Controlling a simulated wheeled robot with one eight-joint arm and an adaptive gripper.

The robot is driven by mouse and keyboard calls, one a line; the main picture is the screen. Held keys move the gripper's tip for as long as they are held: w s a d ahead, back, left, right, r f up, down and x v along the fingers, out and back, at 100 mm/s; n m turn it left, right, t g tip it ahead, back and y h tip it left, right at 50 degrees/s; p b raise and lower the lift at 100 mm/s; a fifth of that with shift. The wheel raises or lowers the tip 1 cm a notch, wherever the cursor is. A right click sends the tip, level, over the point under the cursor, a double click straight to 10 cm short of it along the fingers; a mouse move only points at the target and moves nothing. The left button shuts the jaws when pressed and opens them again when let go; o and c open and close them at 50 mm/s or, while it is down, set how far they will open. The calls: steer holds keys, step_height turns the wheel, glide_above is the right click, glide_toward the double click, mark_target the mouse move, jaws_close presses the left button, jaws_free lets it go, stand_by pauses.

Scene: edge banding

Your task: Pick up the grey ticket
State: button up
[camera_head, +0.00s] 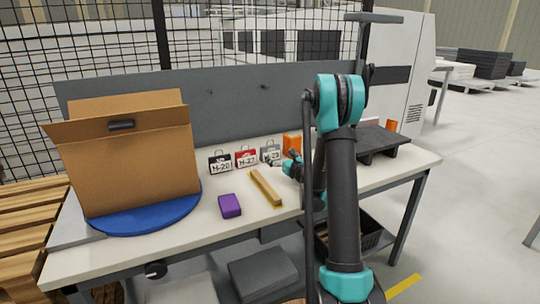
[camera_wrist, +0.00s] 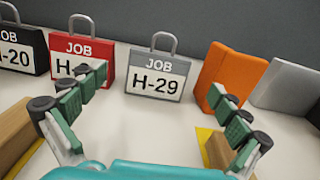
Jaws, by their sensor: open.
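The grey ticket (camera_wrist: 156,76) stands upright on the table and reads JOB H-29, with a grey loop on top. It is ahead of my gripper (camera_wrist: 158,92) in the wrist view, roughly centred between the fingertips. My gripper is open, with nothing between its fingers. In the head view the grey ticket (camera_head: 270,153) is the rightmost of the three tickets, and my gripper (camera_head: 283,162) is close in front of it. Whether the fingers reach beside the ticket cannot be told.
The red ticket (camera_wrist: 84,54) stands just left of the grey one, partly behind my left finger. A black ticket (camera_wrist: 20,52) is farther left. An orange block (camera_wrist: 229,70) stands right. A wooden bar (camera_head: 265,188) and purple block (camera_head: 229,205) lie in front.

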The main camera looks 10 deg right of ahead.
mark_target(271, 148)
steer(key=x, duration=0.9)
steer(key=shift+f, duration=0.25)
steer(key=shift+c, duration=0.6)
steer(key=c, duration=0.6)
steer(key=shift+c, duration=0.2)
steer(key=shift+r, duration=0.1)
step_height(271, 148, up, 20)
